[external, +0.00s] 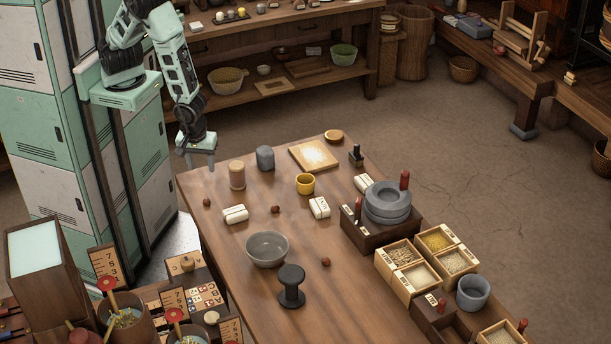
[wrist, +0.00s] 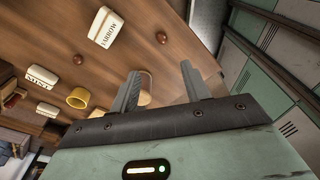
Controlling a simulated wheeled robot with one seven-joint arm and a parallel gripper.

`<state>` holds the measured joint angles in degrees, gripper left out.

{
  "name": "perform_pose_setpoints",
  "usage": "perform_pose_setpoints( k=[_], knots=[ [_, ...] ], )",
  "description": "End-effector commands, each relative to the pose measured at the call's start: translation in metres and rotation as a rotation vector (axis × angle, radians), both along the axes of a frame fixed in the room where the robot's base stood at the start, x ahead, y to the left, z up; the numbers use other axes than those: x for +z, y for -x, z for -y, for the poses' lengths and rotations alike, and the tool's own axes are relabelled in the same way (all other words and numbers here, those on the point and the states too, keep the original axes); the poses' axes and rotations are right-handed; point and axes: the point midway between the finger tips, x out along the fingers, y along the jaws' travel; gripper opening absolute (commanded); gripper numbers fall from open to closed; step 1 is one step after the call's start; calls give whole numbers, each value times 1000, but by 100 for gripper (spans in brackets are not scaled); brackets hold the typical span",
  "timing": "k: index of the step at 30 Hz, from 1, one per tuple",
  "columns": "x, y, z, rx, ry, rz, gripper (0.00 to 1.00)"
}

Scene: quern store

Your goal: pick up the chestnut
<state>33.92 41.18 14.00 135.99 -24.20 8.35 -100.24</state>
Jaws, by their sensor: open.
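Several small round brown balls that look like chestnuts lie on the wooden table. One chestnut (external: 206,202) is near the table's left edge and also shows in the wrist view (wrist: 162,38), ahead of the fingers. A second chestnut (external: 275,209) lies between two white bags, also seen in the wrist view (wrist: 78,59). A third chestnut (external: 325,261) lies right of the grey bowl. My gripper (external: 198,162) is raised by the table's far left corner, apart from all of them. In the wrist view its fingers (wrist: 160,72) are spread, with nothing held.
A wooden cylinder (external: 237,176) and a grey block (external: 265,158) stand near my gripper. White bags (external: 235,214), a yellow cup (external: 305,184), a grey bowl (external: 267,249) and a black spool (external: 291,286) stand around the chestnuts. Lockers (external: 137,150) rise at the left.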

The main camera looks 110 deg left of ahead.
Motion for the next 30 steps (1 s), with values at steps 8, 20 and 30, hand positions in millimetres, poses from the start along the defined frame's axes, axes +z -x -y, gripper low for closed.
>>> perform_pose_setpoints(
  k=[8, 20, 30],
  knots=[
    [-53, 2, -7, 1, -1, -5, 47],
    [-90, 3, -11, 0, 0, -1, 47],
    [-122, 8, -12, -3, 0, -3, 47]
  ],
)
